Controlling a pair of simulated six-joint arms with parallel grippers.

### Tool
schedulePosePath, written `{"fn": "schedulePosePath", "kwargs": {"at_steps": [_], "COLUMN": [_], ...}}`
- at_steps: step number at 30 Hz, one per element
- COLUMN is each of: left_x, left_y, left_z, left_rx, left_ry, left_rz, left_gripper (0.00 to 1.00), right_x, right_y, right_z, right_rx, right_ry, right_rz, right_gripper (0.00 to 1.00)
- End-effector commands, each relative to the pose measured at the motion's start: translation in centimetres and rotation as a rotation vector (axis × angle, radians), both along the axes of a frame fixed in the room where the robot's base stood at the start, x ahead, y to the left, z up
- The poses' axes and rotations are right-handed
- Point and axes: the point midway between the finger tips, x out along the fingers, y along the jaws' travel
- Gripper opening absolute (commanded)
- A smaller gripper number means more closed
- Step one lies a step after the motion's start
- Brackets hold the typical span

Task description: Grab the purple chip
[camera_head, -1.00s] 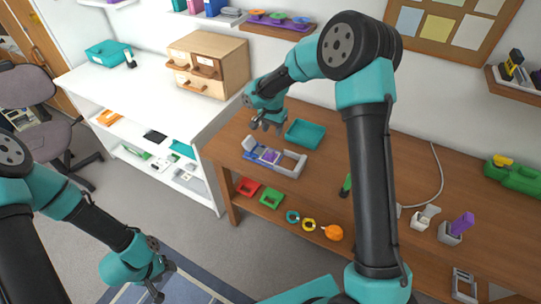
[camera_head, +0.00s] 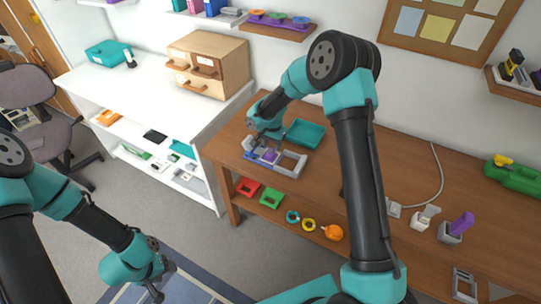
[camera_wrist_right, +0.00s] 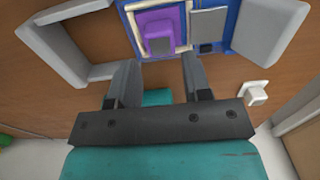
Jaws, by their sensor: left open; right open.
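The purple chip (camera_head: 269,156) sits in a light frame on a blue board (camera_head: 256,157) near the left end of the wooden table. In the right wrist view the chip (camera_wrist_right: 158,32) is a purple square with a raised block, just beyond my fingertips. My right gripper (camera_head: 262,143) is over the board, open and empty. In the wrist view its two fingers (camera_wrist_right: 156,72) stand apart, with the chip between their lines and not gripped. My left gripper (camera_head: 158,283) is low at the left, away from the table, open and empty.
A grey bracket (camera_head: 292,164) stands beside the board, and a grey lid-like flap (camera_wrist_right: 268,27) rises at its other side. A teal tray (camera_head: 305,134) lies behind. A purple stick in a grey holder (camera_head: 451,236) stands far right.

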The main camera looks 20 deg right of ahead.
Motion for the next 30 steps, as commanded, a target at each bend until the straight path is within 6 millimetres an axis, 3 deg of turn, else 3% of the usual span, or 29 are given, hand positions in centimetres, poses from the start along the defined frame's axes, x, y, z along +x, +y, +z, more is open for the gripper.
{"fn": "schedulePosePath", "kwargs": {"at_steps": [9, 24, 30], "left_x": [0.0, 0.0, 0.0], "left_y": [0.0, 0.0, 0.0], "left_z": [0.0, 0.0, 0.0], "left_rx": [0.000, 0.000, 0.000], "left_ry": [0.000, 0.000, 0.000], "left_rz": [0.000, 0.000, 0.000], "left_gripper": [0.53, 0.53, 0.53], "right_x": [0.1, 0.1, 0.1], "right_y": [0.2, 0.2, 0.2], "right_z": [-3.9, -4.0, -4.0], "right_rx": [0.000, 0.000, 0.000], "right_ry": [0.001, 0.000, 0.000], "right_rz": [-0.001, 0.000, 0.000], "right_gripper": [0.45, 0.45, 0.27]}}
